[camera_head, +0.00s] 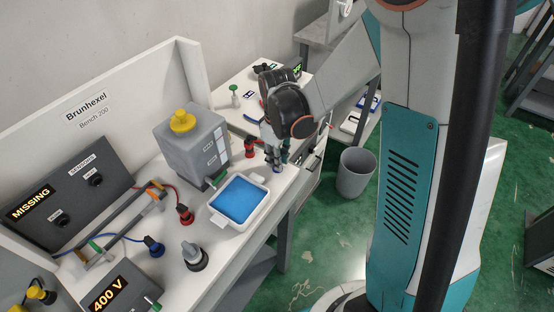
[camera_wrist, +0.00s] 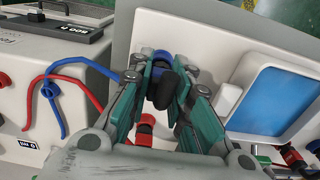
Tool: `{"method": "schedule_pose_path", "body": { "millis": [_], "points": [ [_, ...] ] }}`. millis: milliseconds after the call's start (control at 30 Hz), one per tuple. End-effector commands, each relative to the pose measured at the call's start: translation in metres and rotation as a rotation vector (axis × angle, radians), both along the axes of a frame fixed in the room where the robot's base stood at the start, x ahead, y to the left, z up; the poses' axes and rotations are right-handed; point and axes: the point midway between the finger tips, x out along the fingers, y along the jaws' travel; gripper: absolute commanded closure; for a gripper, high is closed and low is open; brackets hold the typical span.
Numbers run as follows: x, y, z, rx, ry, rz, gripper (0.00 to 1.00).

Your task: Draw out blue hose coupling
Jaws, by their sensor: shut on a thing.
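My gripper (camera_wrist: 160,85) is shut on a blue hose coupling (camera_wrist: 163,57) with a dark body, held between the two finger pads. In the head view, my gripper (camera_head: 277,160) is low over the bench's right end, with a little of the blue coupling (camera_head: 278,170) showing beneath it. Whether the coupling is still seated in something or free is hidden. A red coupling (camera_wrist: 147,123) is close beside the fingers and also shows left of my gripper in the head view (camera_head: 249,149).
A white tray of blue liquid (camera_head: 214,205) and a grey canister with a yellow cap (camera_head: 190,146) stand left of my gripper. A grey bin (camera_head: 356,174) stands on the floor. Red and blue hoses (camera_wrist: 50,95) hang by a pale box in the wrist view.

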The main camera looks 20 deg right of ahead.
Motion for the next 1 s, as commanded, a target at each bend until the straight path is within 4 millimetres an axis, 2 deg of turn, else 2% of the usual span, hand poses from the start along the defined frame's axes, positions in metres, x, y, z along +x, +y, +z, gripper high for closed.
{"method": "schedule_pose_path", "body": {
  "millis": [1000],
  "points": [
    [0.0, 0.0, 0.039, 0.0, 0.0, 0.0, 1.0]
  ]
}}
